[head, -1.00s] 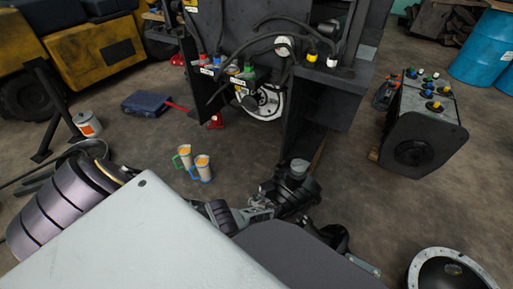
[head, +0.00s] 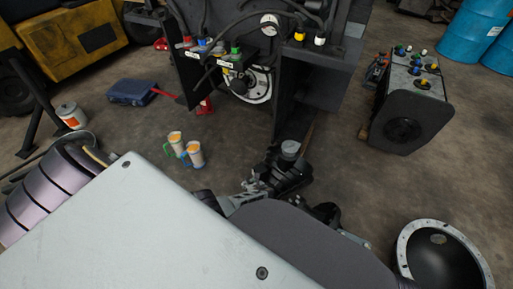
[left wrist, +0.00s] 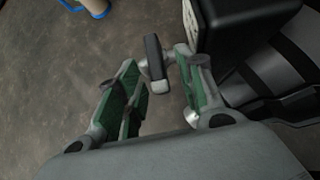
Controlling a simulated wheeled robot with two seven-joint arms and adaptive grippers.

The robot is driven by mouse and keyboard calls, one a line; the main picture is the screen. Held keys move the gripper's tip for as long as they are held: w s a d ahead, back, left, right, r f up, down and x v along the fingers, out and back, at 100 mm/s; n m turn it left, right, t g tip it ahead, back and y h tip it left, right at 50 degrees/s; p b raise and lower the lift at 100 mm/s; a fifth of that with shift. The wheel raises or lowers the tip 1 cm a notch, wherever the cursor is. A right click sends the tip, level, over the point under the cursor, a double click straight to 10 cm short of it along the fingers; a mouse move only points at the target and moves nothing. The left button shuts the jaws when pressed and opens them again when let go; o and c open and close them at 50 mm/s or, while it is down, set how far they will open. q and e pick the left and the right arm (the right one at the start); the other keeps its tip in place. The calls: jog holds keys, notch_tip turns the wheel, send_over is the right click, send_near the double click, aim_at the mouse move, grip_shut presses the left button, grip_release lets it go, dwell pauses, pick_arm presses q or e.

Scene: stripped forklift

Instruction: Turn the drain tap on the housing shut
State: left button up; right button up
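The dark housing (head: 286,174) with a grey round cap stands on the floor near the middle of the head view. In the left wrist view, part of a black body (left wrist: 245,22) shows at top right. The tap (left wrist: 155,62) shows there as a short black lever with a grey end, beside that body. My left gripper (left wrist: 160,68) is open, its green-padded fingers on either side of the lever. I cannot tell whether either finger touches it. In the head view my left gripper (head: 250,188) is small, at the housing's left side. My right gripper is not recognisable in view.
The stripped forklift (head: 325,85) is behind the housing. A round bell-shaped casting (head: 407,250) lies at lower right, and a grey unit with coloured caps (head: 405,120) stands at right. Floor between them is clear.

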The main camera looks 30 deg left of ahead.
pick_arm(q)
jog(key=v, duration=1)
jog(key=shift+r, duration=0.35)
dwell(0.7)
jog(key=shift+s+d, duration=0.15)
dwell(0.6)
